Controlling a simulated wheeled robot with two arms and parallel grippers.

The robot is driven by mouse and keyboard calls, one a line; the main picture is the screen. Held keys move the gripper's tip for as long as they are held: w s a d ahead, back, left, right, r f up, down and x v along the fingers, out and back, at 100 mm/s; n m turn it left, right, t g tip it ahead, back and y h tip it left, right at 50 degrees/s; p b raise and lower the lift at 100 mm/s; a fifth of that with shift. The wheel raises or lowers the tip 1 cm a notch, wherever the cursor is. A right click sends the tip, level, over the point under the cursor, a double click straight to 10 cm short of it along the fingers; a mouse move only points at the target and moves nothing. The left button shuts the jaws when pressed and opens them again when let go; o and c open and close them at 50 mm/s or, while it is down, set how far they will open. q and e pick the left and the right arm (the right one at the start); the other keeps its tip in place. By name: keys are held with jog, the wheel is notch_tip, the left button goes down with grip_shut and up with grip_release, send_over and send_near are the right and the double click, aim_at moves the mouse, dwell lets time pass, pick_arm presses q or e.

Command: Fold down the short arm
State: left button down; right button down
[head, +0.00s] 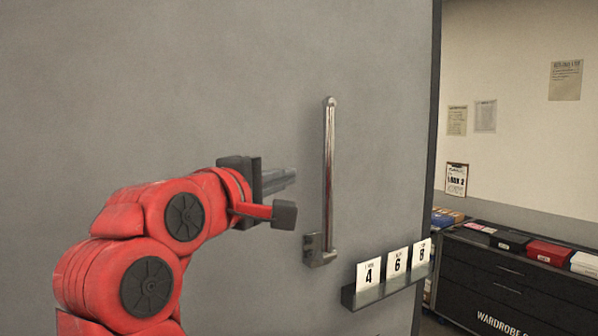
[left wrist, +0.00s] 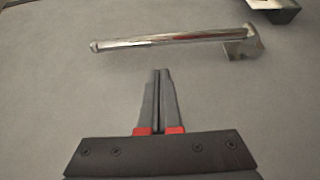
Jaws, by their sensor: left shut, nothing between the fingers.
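The short arm (head: 329,170) is a shiny metal rod on a grey panel. It stands upright, with its lower end at a metal bracket (head: 318,250) fixed to the panel. My left gripper (head: 291,175) is to the left of the rod, near its middle height, and appears apart from it. In the left wrist view the rod (left wrist: 170,40) lies across the picture beyond the shut fingertips (left wrist: 160,72), with its bracket (left wrist: 243,45) at the right end. The fingers are together with nothing between them. My right gripper is not in view.
A small dark ledge (head: 392,287) with several numbered white cards is on the panel, low and right of the rod. The grey panel (head: 200,80) is bare around and above. Beyond its right edge, a dark cabinet (head: 500,285) holds boxes by a wall with notices.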

aim_at(311, 169)
pick_arm(q)
jog(key=p+x, duration=0.4)
jog(key=x, duration=0.4)
jog(key=shift+w+d+r+p, duration=0.1)
jog(key=shift+w+p, duration=0.3)
jog(key=shift+w+d, duration=0.2)
jog(key=shift+w, duration=0.1)
